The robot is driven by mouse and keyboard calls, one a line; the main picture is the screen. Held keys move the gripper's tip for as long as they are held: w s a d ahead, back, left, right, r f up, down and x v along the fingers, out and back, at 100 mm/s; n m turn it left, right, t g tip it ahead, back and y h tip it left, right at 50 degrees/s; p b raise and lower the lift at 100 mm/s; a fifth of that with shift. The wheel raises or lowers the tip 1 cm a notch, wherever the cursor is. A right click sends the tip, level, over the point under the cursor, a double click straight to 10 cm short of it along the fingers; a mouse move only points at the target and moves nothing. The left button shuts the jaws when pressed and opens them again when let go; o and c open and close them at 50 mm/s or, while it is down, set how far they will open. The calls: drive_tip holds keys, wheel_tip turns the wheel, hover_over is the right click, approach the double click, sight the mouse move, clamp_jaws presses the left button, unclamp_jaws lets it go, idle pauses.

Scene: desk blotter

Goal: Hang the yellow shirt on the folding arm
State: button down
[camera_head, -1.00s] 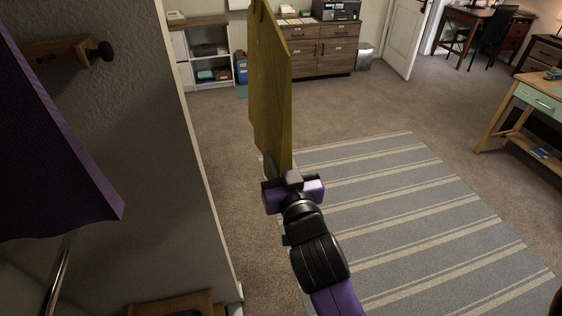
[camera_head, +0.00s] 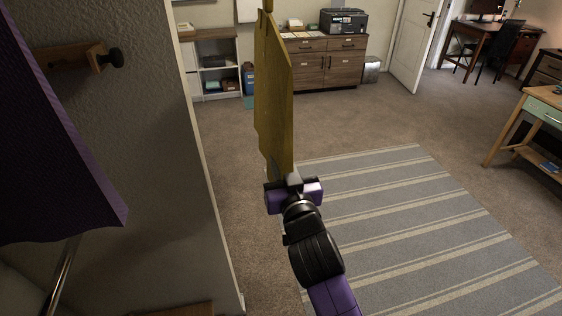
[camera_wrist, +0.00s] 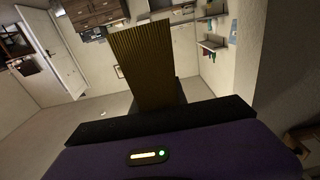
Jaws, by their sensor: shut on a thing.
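The yellow shirt (camera_head: 273,95) is a flat, stiff-looking mustard panel standing upright above my gripper (camera_head: 293,186) in the head view. My gripper is shut on its lower end. The shirt also shows in the wrist view (camera_wrist: 143,65), rising from the jaws. A wooden arm with a dark round knob (camera_head: 75,57) sticks out from the wall at the upper left of the head view; it looks like the folding arm, but I cannot be sure. The shirt is well to the right of it and apart from it. My fingertips are partly hidden.
The wall corner (camera_head: 205,180) stands between the arm and the open room. A striped rug (camera_head: 400,220) and clear carpet lie to the right.

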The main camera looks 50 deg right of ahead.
drive_tip(key=c, duration=1.3)
unclamp_jaws()
drive_tip(key=shift+o, duration=0.2)
drive_tip(key=shift+a, duration=0.1)
drive_tip(key=b+v, duration=0.1)
drive_tip(key=v, duration=0.5)
drive_tip(key=shift+s+a+f, duration=0.1)
drive_tip(key=shift+s, duration=0.1)
drive_tip(key=shift+s+a+b, duration=0.3)
drive_tip(key=shift+s+b, duration=0.05)
drive_tip(key=shift+s, duration=0.2)
